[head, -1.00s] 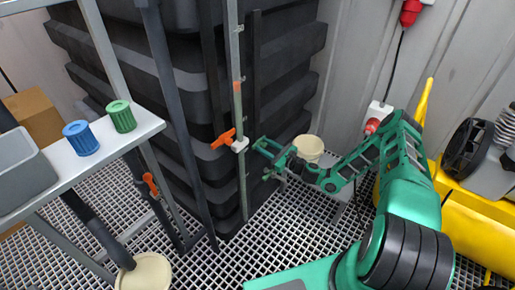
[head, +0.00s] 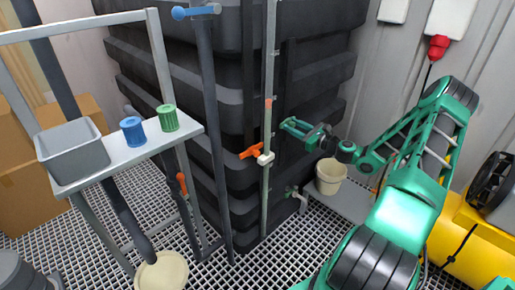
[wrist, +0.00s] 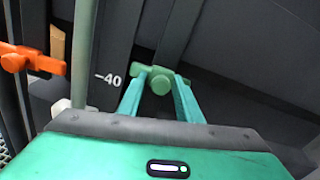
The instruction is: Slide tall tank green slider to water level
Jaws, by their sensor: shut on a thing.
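The tall dark tank (head: 325,75) stands in the middle of the head view. A thin vertical sight tube (head: 270,60) runs up its corner, with a small orange-red mark (head: 268,102) inside. My gripper (head: 288,123) is just right of this tube, below the mark's height. In the wrist view my gripper (wrist: 160,90) is shut on the green slider (wrist: 161,80), whose round knob sits between the fingertips on a dark rail. A dark scale strip (wrist: 106,50) left of it reads -40. An orange-tan piece (wrist: 57,42) shows left of the tube.
An orange valve handle (head: 252,152) sticks out left of the tube, below my gripper. A tap (head: 292,192) and a cream bucket (head: 331,176) are lower right. A shelf (head: 130,155) at left holds a grey bin, a blue cap and a green cap. Yellow equipment (head: 460,230) stands at right.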

